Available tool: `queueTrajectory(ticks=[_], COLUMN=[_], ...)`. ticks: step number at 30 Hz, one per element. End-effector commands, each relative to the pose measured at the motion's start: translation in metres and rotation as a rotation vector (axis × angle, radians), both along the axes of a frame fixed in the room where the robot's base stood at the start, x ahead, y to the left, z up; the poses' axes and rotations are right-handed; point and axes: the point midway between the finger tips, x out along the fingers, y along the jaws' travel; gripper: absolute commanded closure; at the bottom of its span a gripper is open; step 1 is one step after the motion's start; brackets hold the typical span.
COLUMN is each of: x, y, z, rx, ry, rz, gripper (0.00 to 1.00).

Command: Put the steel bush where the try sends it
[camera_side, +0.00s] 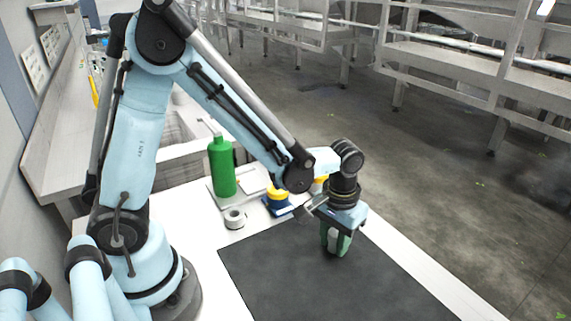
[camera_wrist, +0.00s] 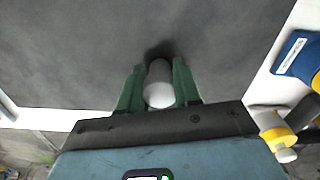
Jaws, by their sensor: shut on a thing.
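My gripper (camera_side: 336,250) points down over the dark mat (camera_side: 290,280), low and close to its surface. In the wrist view my gripper (camera_wrist: 159,90) has its two green fingers shut on a pale grey, smooth cylinder, the steel bush (camera_wrist: 159,92). Its rounded end shows between the fingers. In the side view the fingers mostly hide it, and I cannot tell whether it touches the mat. A short grey ring (camera_side: 235,218) with a dark hole stands on the white bench, left of the mat and apart from my gripper.
Behind the mat are a blue holder (camera_side: 277,210) with a yellow top and another yellow item (camera_side: 318,186) partly hidden by my arm. A green pump bottle (camera_side: 222,168) stands on a pale tray further left. The mat's front part is clear.

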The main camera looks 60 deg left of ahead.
Motion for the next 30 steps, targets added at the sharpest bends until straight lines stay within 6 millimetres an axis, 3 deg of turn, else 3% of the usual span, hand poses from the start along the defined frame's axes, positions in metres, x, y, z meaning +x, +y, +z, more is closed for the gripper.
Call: queueTrajectory(ticks=[10,11,15,25,30], x=[0.0,0.0,0.0,0.0,0.0], y=[0.0,0.0,0.0,0.0,0.0], z=[-0.003,-0.003,-0.003,-0.001,0.012], rx=[0.0,0.0,0.0,0.0,0.0], ry=[0.0,0.0,0.0,0.0,0.0], rz=[0.0,0.0,0.0,0.0,0.0], gripper=[0.98,0.63,0.42,0.42,0.42])
